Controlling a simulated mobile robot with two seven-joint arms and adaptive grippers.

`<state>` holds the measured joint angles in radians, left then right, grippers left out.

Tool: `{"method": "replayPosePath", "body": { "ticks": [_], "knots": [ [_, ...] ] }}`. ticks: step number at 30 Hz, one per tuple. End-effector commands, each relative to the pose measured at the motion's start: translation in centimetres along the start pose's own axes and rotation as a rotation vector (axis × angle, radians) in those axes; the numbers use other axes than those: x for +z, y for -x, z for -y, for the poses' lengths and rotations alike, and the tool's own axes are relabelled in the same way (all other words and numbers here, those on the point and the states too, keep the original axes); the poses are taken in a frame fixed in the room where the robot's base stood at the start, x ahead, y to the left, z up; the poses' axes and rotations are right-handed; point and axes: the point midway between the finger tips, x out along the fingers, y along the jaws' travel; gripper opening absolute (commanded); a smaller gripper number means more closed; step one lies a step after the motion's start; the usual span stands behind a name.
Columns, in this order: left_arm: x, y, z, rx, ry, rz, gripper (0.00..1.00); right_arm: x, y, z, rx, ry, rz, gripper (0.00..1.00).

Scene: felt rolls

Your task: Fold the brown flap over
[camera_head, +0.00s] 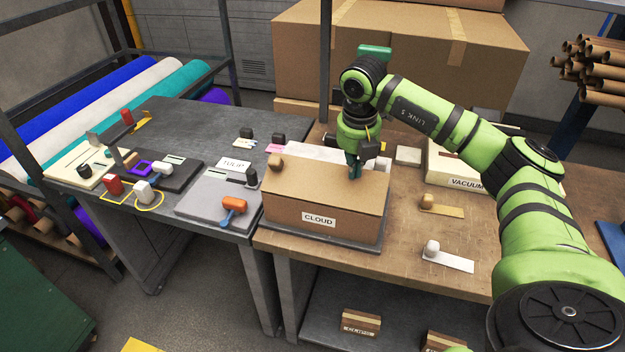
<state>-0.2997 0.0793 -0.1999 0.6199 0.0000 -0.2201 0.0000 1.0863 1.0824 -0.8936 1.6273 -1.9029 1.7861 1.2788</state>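A brown cardboard box labelled CLOUD (322,219) stands on a dark base plate on the wooden table. Its brown top flap (318,188) looks to lie across the box, with a tan knob (275,161) near its far left corner. My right gripper (354,175) points down at the flap's far right part. Its fingertips look to be at or just above the surface; contact is unclear. The fingers look close together, but whether they hold anything is hidden. My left gripper is not in view.
A gold strip (446,210) and a white strip (449,262), each with a knob, lie right of the box. A box labelled VACUUM (440,172) is behind my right arm. The grey table (190,131) at left holds several small fixtures. Large cartons (300,55) stand behind.

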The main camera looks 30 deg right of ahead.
Motion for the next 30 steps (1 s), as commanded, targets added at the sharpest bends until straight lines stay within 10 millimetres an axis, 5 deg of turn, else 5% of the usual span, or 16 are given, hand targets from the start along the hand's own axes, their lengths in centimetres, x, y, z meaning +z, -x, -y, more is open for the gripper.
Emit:
{"method": "replayPosePath", "body": {
  "ticks": [30],
  "knots": [
    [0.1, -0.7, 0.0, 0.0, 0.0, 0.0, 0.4, 1.5, -1.5, 0.0, 0.0, 0.0, 0.0, 0.0]
  ]
}}
